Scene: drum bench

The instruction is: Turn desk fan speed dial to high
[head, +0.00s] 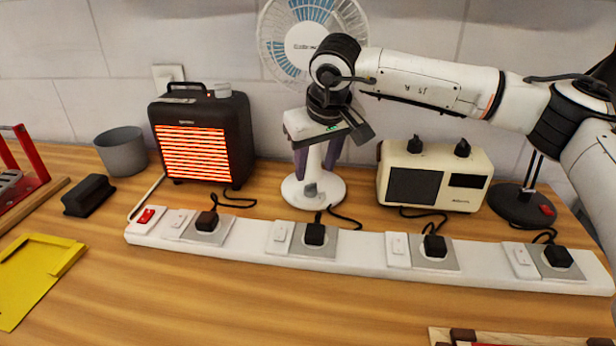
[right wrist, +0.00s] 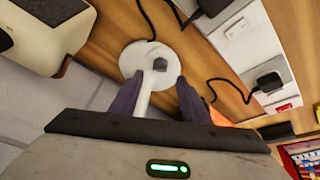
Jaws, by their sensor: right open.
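The white desk fan (head: 307,38) stands at the back, behind my right arm, its round base (head: 292,190) on the bench. Its grey speed dial (head: 311,190) sits on the base and also shows in the right wrist view (right wrist: 160,66). My right gripper (head: 316,171) points down above the base, in front of the stem. In the right wrist view its two purple fingers (right wrist: 160,80) are apart, with the white stem (right wrist: 149,90) showing between them and the dial just beyond the tips. It appears not to touch the dial. My left gripper is not in view.
A long white power strip (head: 350,250) with several plugs runs in front of the fan. A glowing heater (head: 195,150) stands left and a cream radio-like box (head: 435,175) right. A grey cup (head: 122,152) and yellow tray (head: 35,275) are farther left. The front bench is mostly clear.

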